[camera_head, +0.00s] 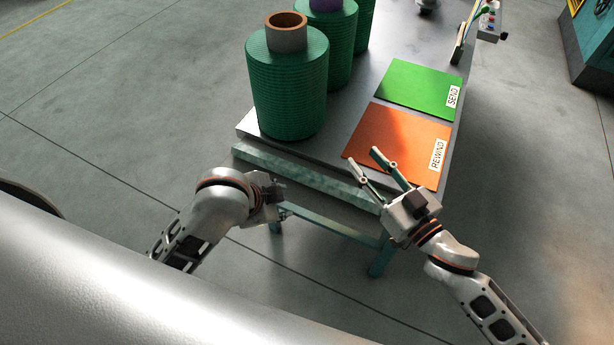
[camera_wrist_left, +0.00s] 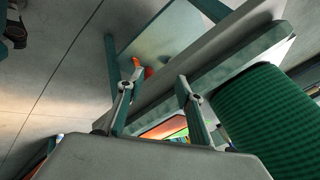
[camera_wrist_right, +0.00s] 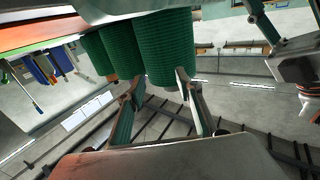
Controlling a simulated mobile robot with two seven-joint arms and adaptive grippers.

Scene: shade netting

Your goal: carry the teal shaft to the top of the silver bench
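The silver bench (camera_head: 342,115) stands ahead, with a teal bar (camera_head: 305,176) along its near side below the top and teal legs underneath. I cannot pick out a separate teal shaft, or tell whether this bar is the shaft or part of the frame. My left gripper (camera_head: 274,190) is below the bench's near left edge; in the left wrist view its fingers (camera_wrist_left: 157,84) stand apart with nothing seen between them. My right gripper (camera_head: 367,162) is open and empty near the bench's near right edge, by the orange sheet; its spread fingers (camera_wrist_right: 157,84) also show in the right wrist view.
Several green netting rolls (camera_head: 288,90) stand on the bench's left side. An orange REWIND sheet (camera_head: 397,140) and a green SEND sheet (camera_head: 420,86) lie on its right side. A small control box (camera_head: 489,22) is at the far right. Bare floor (camera_head: 110,110) lies left of the bench.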

